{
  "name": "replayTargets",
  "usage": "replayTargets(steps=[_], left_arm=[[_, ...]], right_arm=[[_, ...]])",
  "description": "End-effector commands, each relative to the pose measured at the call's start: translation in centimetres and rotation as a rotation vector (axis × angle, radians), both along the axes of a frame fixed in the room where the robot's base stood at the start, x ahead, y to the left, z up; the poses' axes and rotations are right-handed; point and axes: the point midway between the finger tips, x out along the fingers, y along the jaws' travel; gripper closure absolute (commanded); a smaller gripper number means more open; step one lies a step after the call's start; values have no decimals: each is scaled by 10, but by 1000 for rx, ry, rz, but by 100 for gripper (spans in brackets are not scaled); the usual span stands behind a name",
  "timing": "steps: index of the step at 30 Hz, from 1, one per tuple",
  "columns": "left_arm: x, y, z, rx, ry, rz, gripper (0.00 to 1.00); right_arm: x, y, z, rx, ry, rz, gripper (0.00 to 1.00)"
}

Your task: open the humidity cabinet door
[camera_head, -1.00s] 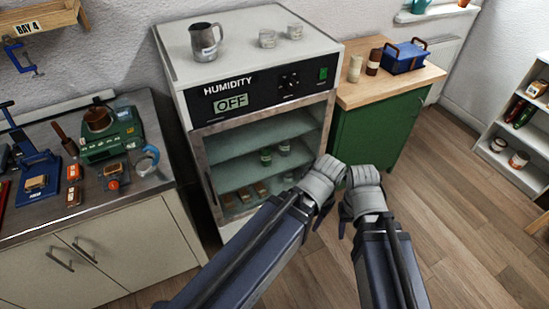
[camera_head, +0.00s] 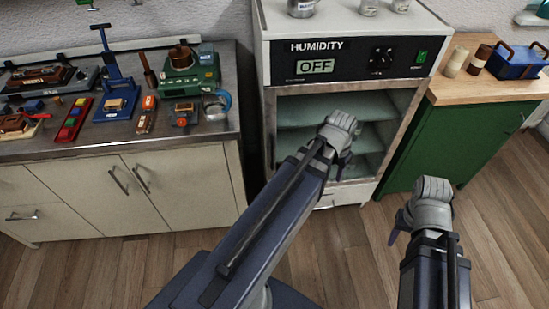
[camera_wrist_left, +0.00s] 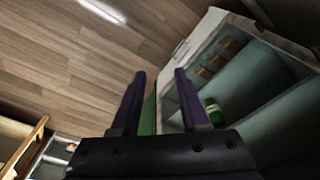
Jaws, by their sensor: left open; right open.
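The humidity cabinet (camera_head: 355,62) stands at the back, its black panel's display reading OFF. Its front (camera_head: 291,180) is a metal frame around a shelved interior, and the door looks shut, though the clear pane is hard to make out. My left gripper (camera_head: 343,160) is in front of the lower part of this front, and my arm hides part of it. In the left wrist view its two dark fingers (camera_wrist_left: 159,76) are apart and empty, with the cabinet front (camera_wrist_left: 235,85) to their right. My right gripper (camera_head: 400,228) is lower right, over the floor, apart from the cabinet, its fingers mostly hidden.
Wooden floor (camera_head: 350,240) is clear in front.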

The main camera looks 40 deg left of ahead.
Motion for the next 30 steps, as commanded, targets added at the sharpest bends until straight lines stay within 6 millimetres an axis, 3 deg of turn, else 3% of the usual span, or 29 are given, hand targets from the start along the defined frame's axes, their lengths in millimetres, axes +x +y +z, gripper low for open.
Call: replayTargets(steps=[1, 6, 9, 12, 15, 19, 30], left_arm=[[9, 30, -18, -8, -25, 43, 55], [23, 122, -43, -24, -124, 153, 55], [22, 176, -54, -20, -180, 213, 55], [18, 215, -60, -13, -221, 257, 55], [13, 241, -64, -3, -248, 286, 55], [9, 258, -65, 3, -266, 304, 55], [9, 264, -69, 5, -272, 309, 55]], right_arm=[[0, 0, -19, 0, 0, 0, 50], [0, 0, -48, 0, 0, 0, 50], [0, 0, -63, 0, 0, 0, 50], [0, 0, -72, 0, 0, 0, 50], [0, 0, -77, 0, 0, 0, 50], [0, 0, -80, 0, 0, 1, 50], [0, 0, -84, 0, 0, 0, 50]])
